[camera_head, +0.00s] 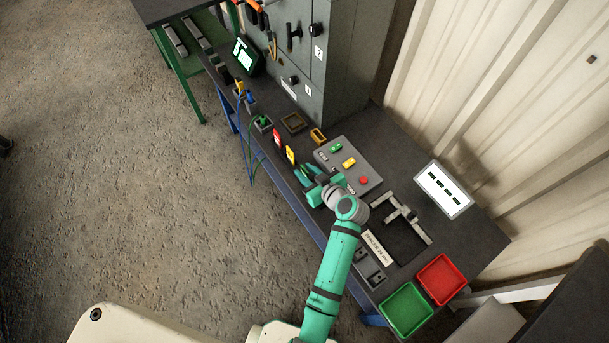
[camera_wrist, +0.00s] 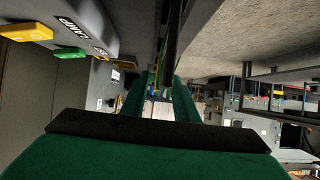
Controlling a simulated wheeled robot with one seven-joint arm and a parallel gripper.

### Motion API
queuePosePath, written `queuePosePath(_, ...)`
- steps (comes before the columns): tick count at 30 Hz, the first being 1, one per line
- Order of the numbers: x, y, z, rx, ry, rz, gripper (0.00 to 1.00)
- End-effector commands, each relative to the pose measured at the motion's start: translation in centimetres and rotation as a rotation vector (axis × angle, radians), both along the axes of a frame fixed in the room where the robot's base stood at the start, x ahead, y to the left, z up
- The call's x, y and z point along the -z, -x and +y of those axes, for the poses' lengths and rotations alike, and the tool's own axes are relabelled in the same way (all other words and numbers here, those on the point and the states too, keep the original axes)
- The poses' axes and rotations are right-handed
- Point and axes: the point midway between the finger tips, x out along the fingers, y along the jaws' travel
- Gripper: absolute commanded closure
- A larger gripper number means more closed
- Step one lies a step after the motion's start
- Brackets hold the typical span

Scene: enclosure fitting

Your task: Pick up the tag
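Two upright tags stand near the bench's front edge in the head view: a red tag (camera_head: 278,138) and a yellow tag (camera_head: 291,155). My gripper (camera_head: 305,174) is low over the bench, just on the near side of the yellow tag and apart from it. In the wrist view the two green fingers of my gripper (camera_wrist: 160,98) are spread with a gap between them. Small coloured items show far off through that gap, too small to make out. Nothing is seen held.
A grey button box (camera_head: 348,165) stands close beside my gripper; its yellow and green buttons fill the wrist view's upper left. A black frame with a clamp (camera_head: 408,216), a green tray (camera_head: 406,311) and a red tray (camera_head: 441,279) lie nearer. A grey cabinet (camera_head: 345,60) stands behind.

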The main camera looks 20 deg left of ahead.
Motion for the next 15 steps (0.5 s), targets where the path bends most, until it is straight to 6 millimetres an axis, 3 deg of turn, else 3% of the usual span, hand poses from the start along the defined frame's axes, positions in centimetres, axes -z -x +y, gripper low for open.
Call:
queuePosePath(11,0.69,-0.79,0.75,0.004,0.000,0.000,0.73)
queuePosePath(15,0.69,-0.78,0.75,0.004,0.000,0.000,1.00)
